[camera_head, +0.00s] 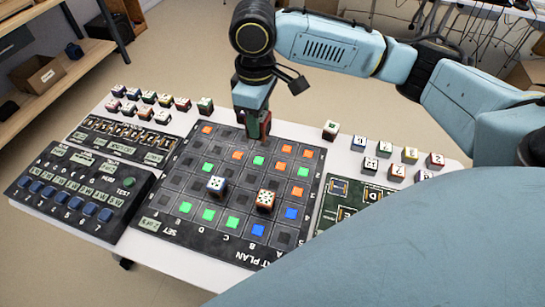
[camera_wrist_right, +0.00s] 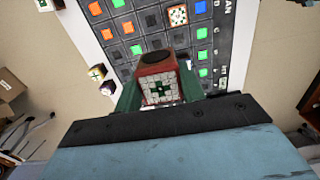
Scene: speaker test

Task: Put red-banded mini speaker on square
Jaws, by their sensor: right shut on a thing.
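My right gripper (camera_head: 256,126) is shut on the red-banded mini speaker (camera_wrist_right: 160,84), a small cube with a red band, a dark round top and a white face with a green cross. The wrist view shows it between the green fingers. In the head view it is mostly hidden by the gripper, over the back part of the dark seat-plan board (camera_head: 150,222). The board has a grid of dark squares and orange, green and blue ones. I cannot tell whether the speaker touches the board. My left gripper is not in view.
A button panel (camera_head: 80,190) is at left, a green circuit panel (camera_head: 345,205) at right.

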